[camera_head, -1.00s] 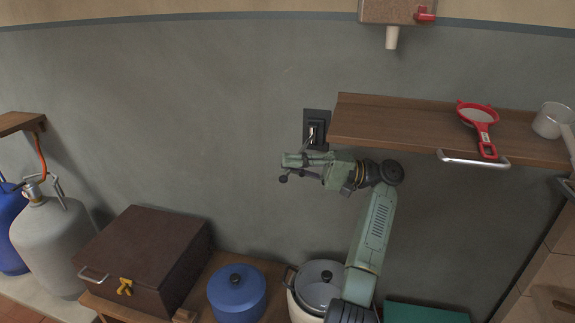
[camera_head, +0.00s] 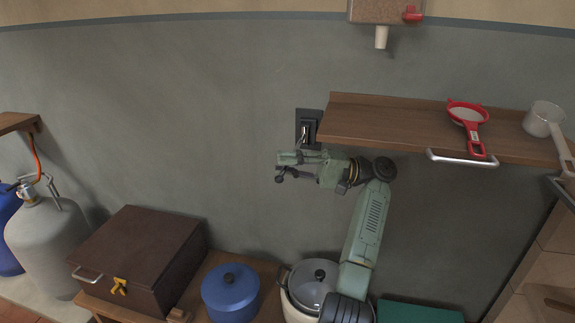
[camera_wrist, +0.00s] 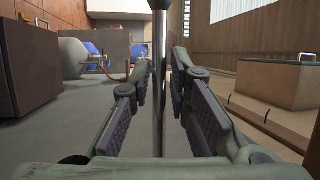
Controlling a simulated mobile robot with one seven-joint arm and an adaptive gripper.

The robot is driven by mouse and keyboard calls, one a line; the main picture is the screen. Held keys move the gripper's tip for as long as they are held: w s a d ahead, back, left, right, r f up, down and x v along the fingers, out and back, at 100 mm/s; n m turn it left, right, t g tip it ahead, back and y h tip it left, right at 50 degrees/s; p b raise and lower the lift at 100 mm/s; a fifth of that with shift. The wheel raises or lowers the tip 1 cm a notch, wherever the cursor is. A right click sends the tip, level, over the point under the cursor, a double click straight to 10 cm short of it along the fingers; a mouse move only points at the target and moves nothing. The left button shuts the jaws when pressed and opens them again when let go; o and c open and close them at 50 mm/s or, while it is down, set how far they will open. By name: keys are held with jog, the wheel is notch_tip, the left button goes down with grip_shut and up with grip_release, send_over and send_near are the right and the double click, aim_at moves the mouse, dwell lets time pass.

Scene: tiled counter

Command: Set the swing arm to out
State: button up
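A dark plate (camera_head: 309,125) is fixed to the grey wall at the left end of the wooden shelf, with a pale metal lever on it. I take this fitting to be the swing arm's mount. My gripper (camera_head: 281,167) is just below and left of it, its two fingers pointing left and spread apart. In the wrist view a thin upright metal rod (camera_wrist: 159,70) stands between the fingers of my gripper (camera_wrist: 160,85). Narrow gaps seem to show on both sides of the rod. Where the rod joins the wall fitting is not clear.
The wooden shelf (camera_head: 400,129) with a red strainer (camera_head: 468,120) and a metal handle (camera_head: 461,159) is right of the gripper. Below are a brown box (camera_head: 140,255), a blue pot (camera_head: 231,291) and a grey-lidded pot (camera_head: 312,285). The wall to the left is bare.

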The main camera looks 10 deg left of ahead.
jog(key=v, duration=0.7)
jog(key=shift+d, duration=0.25)
jog(key=shift+f, duration=0.1)
